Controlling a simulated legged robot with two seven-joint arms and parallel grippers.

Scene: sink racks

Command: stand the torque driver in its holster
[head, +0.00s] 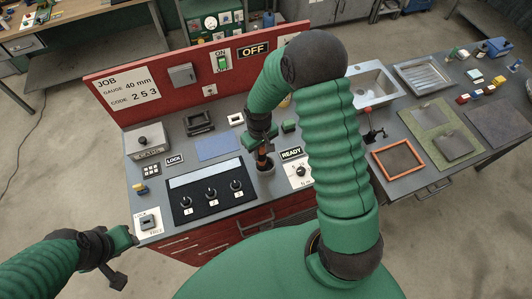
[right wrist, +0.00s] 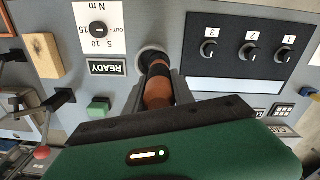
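The torque driver (right wrist: 158,92) has an orange and black handle and stands between the fingers of my right gripper (right wrist: 158,82). Its dark far end is at the round dark holster (right wrist: 151,57) on the grey panel. I cannot tell how deep it sits. In the head view my right gripper (head: 262,150) is just above the holster (head: 266,168), with a little of the orange handle showing. The fingers lie close along both sides of the handle. My left gripper (head: 122,240) is at the lower left, away from the driver; its fingers are unclear.
The READY label (head: 291,153) and a dial plate (head: 300,174) lie right of the holster. A black panel with three knobs (head: 210,194) lies to its left. A red-knobbed lever (head: 369,122) and an orange-framed tray (head: 397,159) are further right. A red backboard (head: 140,88) rises behind.

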